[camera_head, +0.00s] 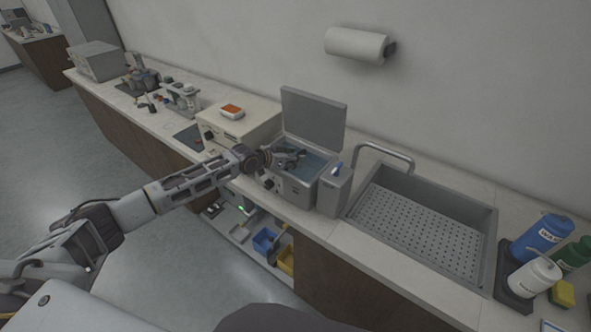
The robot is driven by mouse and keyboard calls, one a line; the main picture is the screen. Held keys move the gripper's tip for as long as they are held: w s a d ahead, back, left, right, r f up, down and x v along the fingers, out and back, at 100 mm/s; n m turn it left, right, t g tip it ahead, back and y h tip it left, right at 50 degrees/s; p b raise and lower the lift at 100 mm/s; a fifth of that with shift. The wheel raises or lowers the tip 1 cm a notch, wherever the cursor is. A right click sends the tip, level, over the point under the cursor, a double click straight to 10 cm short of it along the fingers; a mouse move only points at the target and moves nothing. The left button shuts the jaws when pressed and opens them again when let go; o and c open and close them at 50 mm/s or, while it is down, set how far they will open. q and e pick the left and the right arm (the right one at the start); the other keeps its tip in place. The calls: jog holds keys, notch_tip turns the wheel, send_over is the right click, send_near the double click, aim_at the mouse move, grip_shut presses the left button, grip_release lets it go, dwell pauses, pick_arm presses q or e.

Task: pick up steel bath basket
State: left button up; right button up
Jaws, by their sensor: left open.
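An open steel bath (297,189) stands on the counter, its lid (313,118) raised at the back. Bluish liquid (315,165) shows in its opening. My left arm reaches in from the left, and my left gripper (291,158) is over the left part of the opening, with its jaws open. I cannot make out the steel bath basket clearly; the gripper covers part of the opening. I cannot tell whether the fingers touch anything inside. My right gripper is not in view.
A grey box (334,191) stands against the bath's right side. A sink (425,225) with a perforated bottom and a tap (385,152) lies further right. A beige machine (240,126) with an orange-topped tray (232,111) stands left of the bath. Bottles (541,237) stand at far right.

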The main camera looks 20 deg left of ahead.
pick_arm(q)
jog(key=shift+w+d+f, duration=0.3)
jog(key=shift+w, duration=0.15)
grip_shut()
dwell(0.3)
